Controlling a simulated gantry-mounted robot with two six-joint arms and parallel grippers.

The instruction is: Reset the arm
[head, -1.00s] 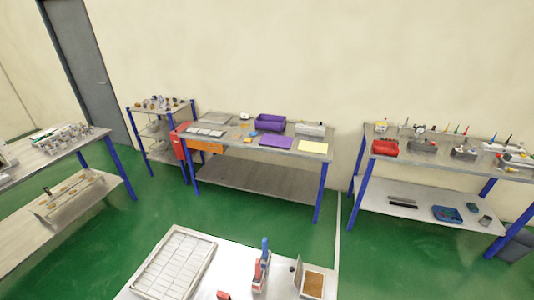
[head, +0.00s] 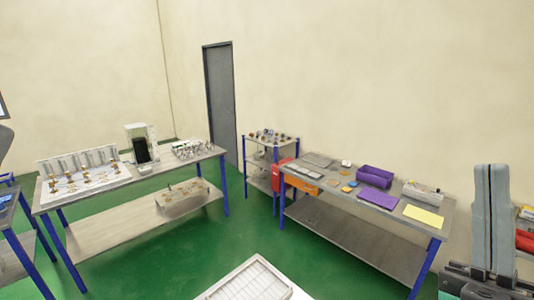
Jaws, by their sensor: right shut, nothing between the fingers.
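My right gripper (head: 491,215) stands upright at the right edge of the head view. Its two grey fingers are together with nothing between them. My left gripper does not show in this view.
A white gridded tray (head: 250,282) shows at the bottom edge. A bench (head: 330,235) with purple bins stands at the right, a small shelf (head: 272,150) beside it. Another bench (head: 130,185) with fittings stands at the left. Green floor (head: 190,255) lies clear between them.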

